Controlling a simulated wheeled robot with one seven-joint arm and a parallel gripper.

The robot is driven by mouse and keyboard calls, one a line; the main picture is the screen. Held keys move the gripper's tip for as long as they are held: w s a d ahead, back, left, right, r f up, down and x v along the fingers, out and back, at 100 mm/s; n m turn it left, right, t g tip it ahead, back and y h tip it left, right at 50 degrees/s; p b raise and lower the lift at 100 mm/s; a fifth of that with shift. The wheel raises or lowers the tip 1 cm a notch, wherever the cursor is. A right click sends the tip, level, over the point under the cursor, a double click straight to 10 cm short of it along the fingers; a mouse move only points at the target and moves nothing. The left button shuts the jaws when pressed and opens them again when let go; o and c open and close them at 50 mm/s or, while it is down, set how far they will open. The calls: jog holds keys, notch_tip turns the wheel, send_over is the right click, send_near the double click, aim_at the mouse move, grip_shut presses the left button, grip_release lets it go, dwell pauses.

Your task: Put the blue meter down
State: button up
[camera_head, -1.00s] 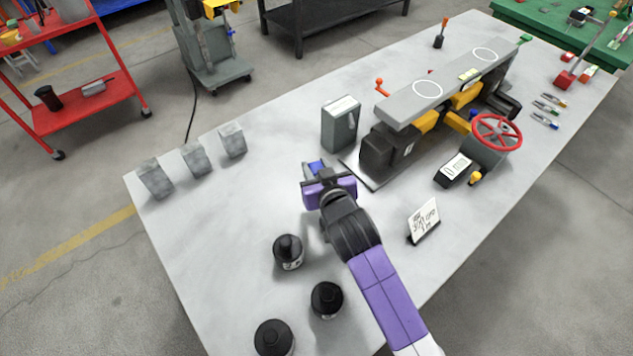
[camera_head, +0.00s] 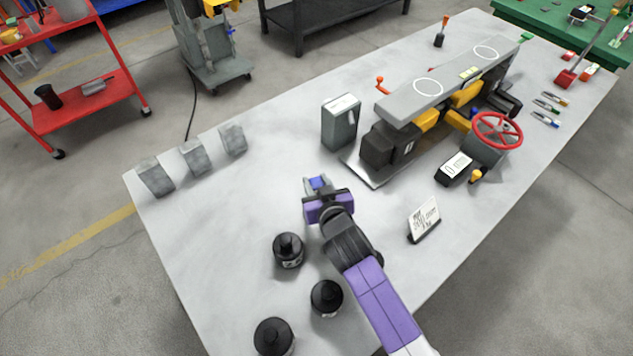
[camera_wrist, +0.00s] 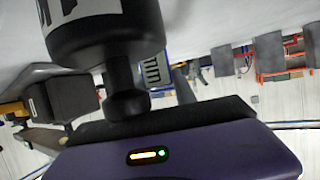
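My gripper (camera_head: 316,184) is over the near-middle part of the grey table (camera_head: 240,190), between the machine and the black weights. The blue meter (camera_head: 318,182) shows as a small blue patch between its fingers, which appear shut on it. In the wrist view the blue meter (camera_wrist: 155,70) shows a blue frame and a pale marked face, partly hidden behind a black knobbed weight (camera_wrist: 105,25). That view is upside down, with the table at the top. I cannot tell whether the meter touches the table.
Black weights (camera_head: 288,250) stand close below my gripper in the head view. A grey box (camera_head: 341,122) and the screw-jack machine (camera_head: 430,100) with a red handwheel (camera_head: 497,130) stand beyond. A sign card (camera_head: 424,218) is at right. Grey blocks (camera_head: 193,157) line the left edge. Table between them is clear.

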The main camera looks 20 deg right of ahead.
jog(key=o, duration=0.4)
jog(key=shift+r, duration=0.25)
jog(key=shift+s, duration=0.3)
jog(key=b+v, duration=0.1)
jog(key=v, duration=1)
jog(key=shift+s, duration=0.2)
jog(key=shift+s, duration=0.1)
